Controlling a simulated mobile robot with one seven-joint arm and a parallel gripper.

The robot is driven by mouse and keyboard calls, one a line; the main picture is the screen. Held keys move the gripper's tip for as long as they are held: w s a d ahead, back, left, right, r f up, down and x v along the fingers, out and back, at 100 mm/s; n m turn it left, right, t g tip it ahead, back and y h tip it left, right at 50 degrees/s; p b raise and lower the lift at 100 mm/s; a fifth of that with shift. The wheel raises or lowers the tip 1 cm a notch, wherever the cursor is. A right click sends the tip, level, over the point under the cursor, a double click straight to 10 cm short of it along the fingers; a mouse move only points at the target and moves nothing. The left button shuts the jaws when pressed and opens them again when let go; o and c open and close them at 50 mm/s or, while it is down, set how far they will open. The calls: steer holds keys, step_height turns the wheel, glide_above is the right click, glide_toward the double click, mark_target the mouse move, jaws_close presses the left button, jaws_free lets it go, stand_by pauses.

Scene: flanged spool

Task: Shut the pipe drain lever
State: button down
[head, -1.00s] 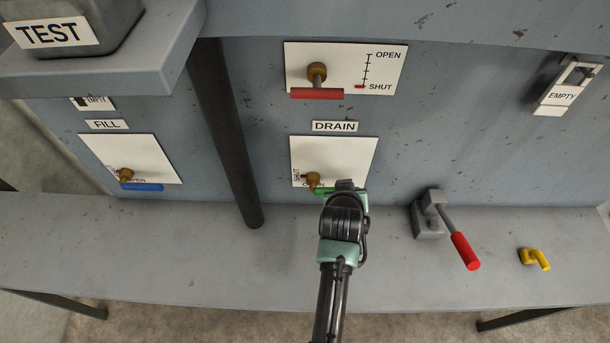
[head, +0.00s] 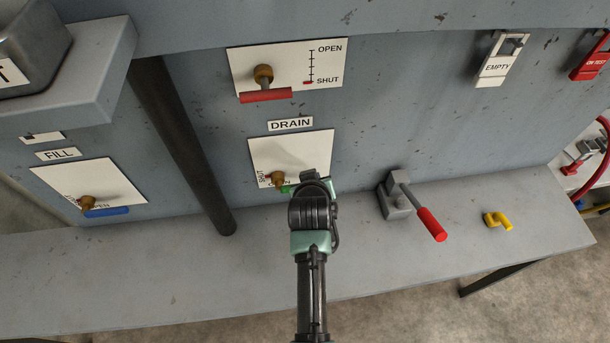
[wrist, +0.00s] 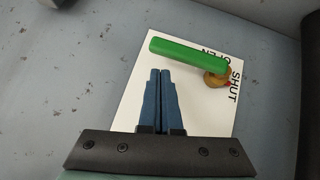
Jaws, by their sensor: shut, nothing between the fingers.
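The drain lever has a green handle (wrist: 188,53) on a brass pivot (wrist: 217,77), mounted on a white plate (wrist: 140,100) lettered OPEN and SHUT. The handle lies across the OPEN lettering; SHUT reads off to its side. In the head view, the plate (head: 310,150) sits under the DRAIN label (head: 290,124), and only a bit of green handle (head: 286,188) shows behind my gripper (head: 318,182). In the wrist view, my gripper (wrist: 160,72) is shut and empty, its blue fingertips close below the handle's middle. I cannot tell whether they touch it.
A red-handled valve (head: 265,96) is above, and a blue FILL lever (head: 106,212) is left beyond a dark vertical pipe (head: 184,145). Right on the ledge (head: 400,270) stand a red-gripped lever (head: 432,224) and a yellow handle (head: 497,220). The ledge front is clear.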

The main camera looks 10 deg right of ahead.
steer(key=w+d+r+b+v, duration=0.1)
steer(key=d+v, duration=0.1)
steer(key=v, duration=0.9)
steer(key=shift+s+r, duration=0.15)
steer(key=shift+r, duration=0.3)
